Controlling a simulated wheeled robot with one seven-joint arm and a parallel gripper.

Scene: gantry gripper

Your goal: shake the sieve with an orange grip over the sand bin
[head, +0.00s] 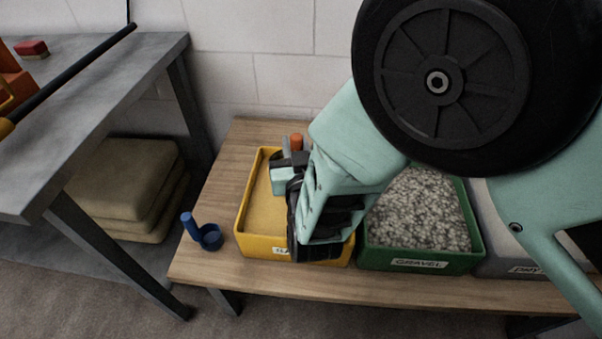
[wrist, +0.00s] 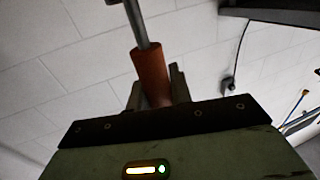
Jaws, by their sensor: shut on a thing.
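My gripper (head: 288,165) is over the yellow sand bin (head: 244,222) in the head view and is shut on the orange grip of the sieve (head: 297,141). In the wrist view the orange grip (wrist: 151,72) stands between the two fingers (wrist: 157,88), with a grey metal rod running from it out of the top edge. The sieve's pan and mesh cannot be made out in either view. Sand fills the bin's visible left part; my arm hides much of its right side and part of its label.
A green bin labelled gravel (head: 478,232) stands right of the sand bin, with a grey bin (head: 490,264) beyond it. A small blue cup with an upright handle (head: 208,237) is left of the sand bin on the wooden table (head: 222,190). A grey workbench (head: 100,85) is at left.

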